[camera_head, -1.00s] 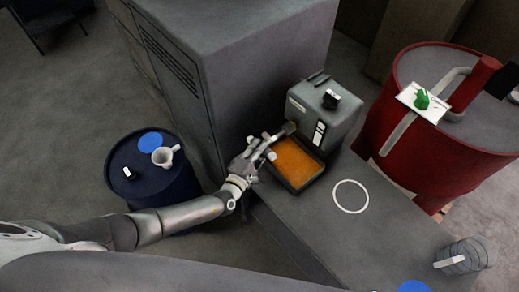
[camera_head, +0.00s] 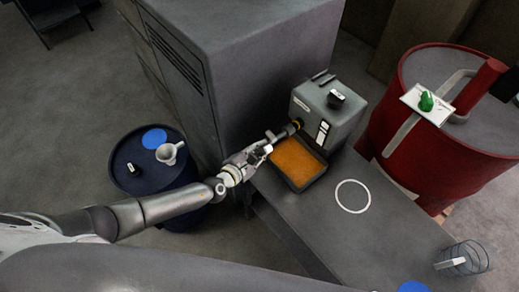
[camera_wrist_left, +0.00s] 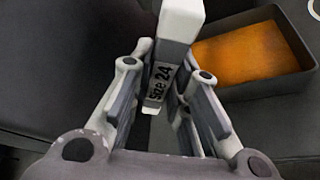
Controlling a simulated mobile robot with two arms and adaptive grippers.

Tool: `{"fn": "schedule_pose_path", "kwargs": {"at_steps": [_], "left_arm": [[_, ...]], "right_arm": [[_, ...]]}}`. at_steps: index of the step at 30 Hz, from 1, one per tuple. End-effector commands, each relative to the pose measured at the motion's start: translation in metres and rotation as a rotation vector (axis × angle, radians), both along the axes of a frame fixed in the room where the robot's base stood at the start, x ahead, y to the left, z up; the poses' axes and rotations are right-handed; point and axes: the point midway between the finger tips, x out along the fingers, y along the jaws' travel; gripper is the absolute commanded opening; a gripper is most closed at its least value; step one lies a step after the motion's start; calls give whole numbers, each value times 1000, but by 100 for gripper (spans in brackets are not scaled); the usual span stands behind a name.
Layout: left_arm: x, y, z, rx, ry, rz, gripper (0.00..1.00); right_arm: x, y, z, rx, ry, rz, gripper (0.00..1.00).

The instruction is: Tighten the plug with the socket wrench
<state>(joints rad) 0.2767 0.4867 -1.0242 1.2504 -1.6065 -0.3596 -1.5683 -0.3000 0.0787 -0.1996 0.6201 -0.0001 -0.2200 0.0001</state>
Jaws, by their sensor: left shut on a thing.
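My left gripper (camera_head: 258,153) is shut on the socket wrench (camera_head: 282,133), in front of the grey boxy unit (camera_head: 332,107). The wrench's far end meets the lower left of the unit's front, where a small yellow spot shows. The plug itself is hidden or too small to make out. I cannot tell how far the socket sits on it. In the left wrist view the wrench (camera_wrist_left: 178,40) shows as a white and grey bar marked "Size 24", between the fingers (camera_wrist_left: 158,105). My right gripper is not in view.
A dark tray of orange liquid (camera_head: 297,162) sits just below the wrench. A blue drum (camera_head: 125,180) with a white jug (camera_head: 169,153) stands left, a red drum (camera_head: 440,165) right.

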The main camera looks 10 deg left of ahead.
Motion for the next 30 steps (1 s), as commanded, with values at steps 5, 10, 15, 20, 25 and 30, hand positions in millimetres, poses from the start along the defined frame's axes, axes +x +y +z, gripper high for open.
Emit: {"fn": "schedule_pose_path", "kwargs": {"at_steps": [5, 10, 15, 20, 25, 30], "left_arm": [[2, 0, -1, -160, 118, 0, 0], [2, 1, -2, -305, 232, 0, 0], [2, 0, -3, -450, 345, 0, 0], [1, 0, -4, -581, 449, 0, 0], [1, 0, -4, -714, 553, -2, 0], [1, 0, -4, -847, 656, -1, 0]], "right_arm": [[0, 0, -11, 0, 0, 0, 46], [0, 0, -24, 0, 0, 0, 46], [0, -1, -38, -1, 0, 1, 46], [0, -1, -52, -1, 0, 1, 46], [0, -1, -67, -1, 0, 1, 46], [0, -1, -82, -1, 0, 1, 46]]}}
